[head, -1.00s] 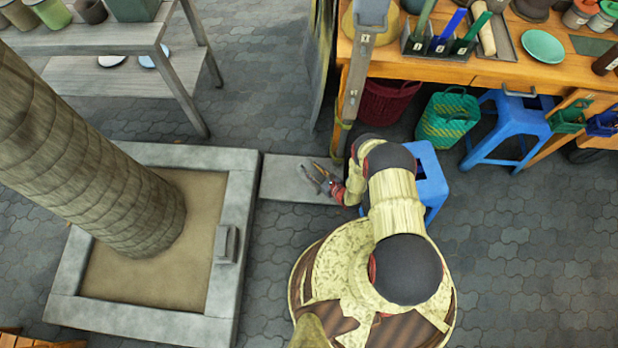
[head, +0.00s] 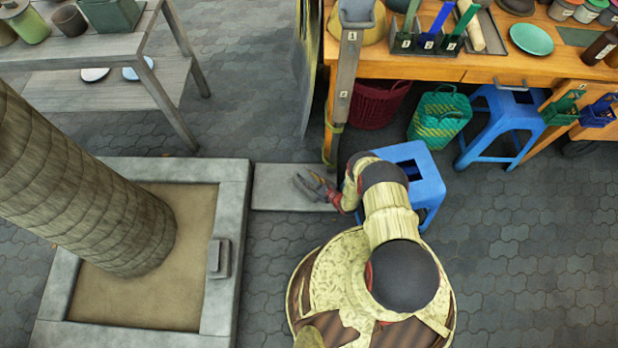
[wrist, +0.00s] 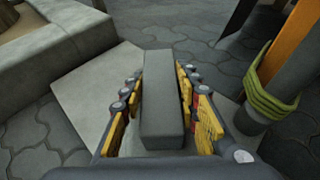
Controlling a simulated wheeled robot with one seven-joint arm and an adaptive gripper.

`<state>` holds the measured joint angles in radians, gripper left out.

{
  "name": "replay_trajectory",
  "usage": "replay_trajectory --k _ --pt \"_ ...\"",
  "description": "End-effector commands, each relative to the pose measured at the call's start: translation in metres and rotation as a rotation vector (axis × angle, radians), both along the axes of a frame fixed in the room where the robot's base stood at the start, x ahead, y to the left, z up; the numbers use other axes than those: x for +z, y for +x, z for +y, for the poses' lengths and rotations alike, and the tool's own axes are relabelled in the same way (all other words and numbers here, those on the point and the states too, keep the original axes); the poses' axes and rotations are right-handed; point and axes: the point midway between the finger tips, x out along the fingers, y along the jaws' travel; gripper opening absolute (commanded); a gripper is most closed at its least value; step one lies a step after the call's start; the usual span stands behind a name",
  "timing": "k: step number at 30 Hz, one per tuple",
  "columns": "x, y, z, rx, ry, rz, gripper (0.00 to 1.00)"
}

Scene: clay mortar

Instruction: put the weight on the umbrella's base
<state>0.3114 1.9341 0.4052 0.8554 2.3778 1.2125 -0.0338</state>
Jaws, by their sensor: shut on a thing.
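My gripper (head: 316,186) is low over the pale grey slab (head: 268,188) beside the planter. In the wrist view, my gripper (wrist: 163,110) is shut on the long grey block-shaped weight (wrist: 162,85), with yellow finger pads on both its sides. Whether the weight touches the slab I cannot tell. A grey post (wrist: 293,65) with a green band rises to the right in the wrist view; its foot is partly hidden.
A square planter (head: 230,200) with a thick trunk (head: 125,225) stands at left. A small grey block (head: 219,258) lies on its rim. A blue stool (head: 425,180) stands close right of my arm, below the orange workbench (head: 440,70). Paving is open at lower right.

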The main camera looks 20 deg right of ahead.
Motion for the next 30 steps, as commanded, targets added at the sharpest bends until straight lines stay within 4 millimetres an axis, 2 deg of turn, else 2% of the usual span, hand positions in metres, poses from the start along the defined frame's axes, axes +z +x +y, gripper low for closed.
replay_trajectory --k 1,10,11,20,30 --pt "0.0043 0.0081 -0.0022 -0.001 -0.002 -0.017 0.0" --pt "0.0043 0.0077 -0.0021 0.0 -0.001 -0.016 0.0" --pt "0.0001 0.0024 -0.0008 0.0 -0.001 -0.004 0.32" --pt "0.0 0.0024 -0.0007 0.0 -0.001 -0.004 0.49" --pt "0.0017 0.0012 -0.0016 -0.001 -0.002 -0.003 0.49"
